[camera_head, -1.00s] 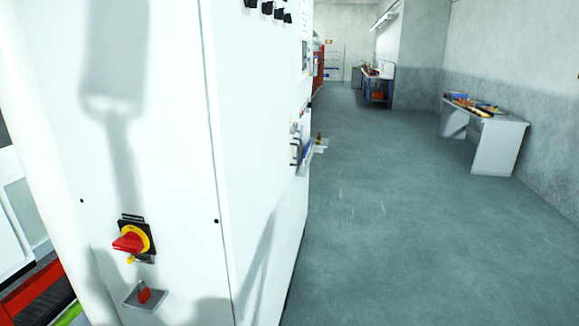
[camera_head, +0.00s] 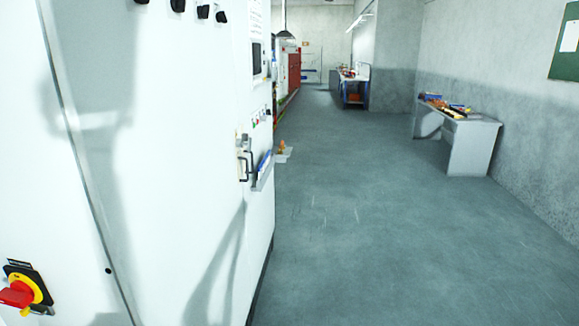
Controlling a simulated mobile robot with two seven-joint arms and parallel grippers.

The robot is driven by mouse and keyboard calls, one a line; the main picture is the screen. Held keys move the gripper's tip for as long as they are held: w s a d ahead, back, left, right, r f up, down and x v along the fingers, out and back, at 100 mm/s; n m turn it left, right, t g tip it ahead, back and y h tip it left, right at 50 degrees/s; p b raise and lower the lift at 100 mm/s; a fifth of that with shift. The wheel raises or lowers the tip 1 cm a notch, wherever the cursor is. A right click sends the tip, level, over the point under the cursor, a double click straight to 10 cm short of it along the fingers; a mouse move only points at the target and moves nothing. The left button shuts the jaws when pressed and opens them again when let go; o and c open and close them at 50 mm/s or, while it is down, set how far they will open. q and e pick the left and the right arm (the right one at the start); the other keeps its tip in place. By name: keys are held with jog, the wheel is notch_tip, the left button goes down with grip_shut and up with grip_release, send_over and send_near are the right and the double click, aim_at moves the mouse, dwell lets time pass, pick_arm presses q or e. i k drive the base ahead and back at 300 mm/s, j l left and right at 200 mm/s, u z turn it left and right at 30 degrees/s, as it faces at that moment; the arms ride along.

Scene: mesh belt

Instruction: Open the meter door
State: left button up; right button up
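A tall white cabinet (camera_head: 180,180) fills the left of the head view. A seam runs down its front corner. A red and yellow rotary switch (camera_head: 25,288) sits low at the left edge. Farther along the right-hand face are a dark handle (camera_head: 245,160), a small ledge with a blue item (camera_head: 263,168) and a dark screen (camera_head: 258,58). I cannot tell which panel is the meter door; no panel stands visibly open. Neither of my grippers is in view. Shadows fall on the white panels.
Grey floor (camera_head: 360,220) is clear to the right of the cabinet. A white desk (camera_head: 465,145) with items on it stands by the right wall. A workbench (camera_head: 354,88) and red equipment (camera_head: 294,70) are far back. A green board (camera_head: 566,45) hangs at upper right.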

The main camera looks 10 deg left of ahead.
aim_at(147, 92)
jog(key=i+l, duration=0.2)
jog(key=i, duration=0.25)
jog(key=i+l+z, duration=0.1)
jog(key=i, duration=0.35)
jog(key=i+l, duration=0.25)
jog(key=i, duration=0.2)
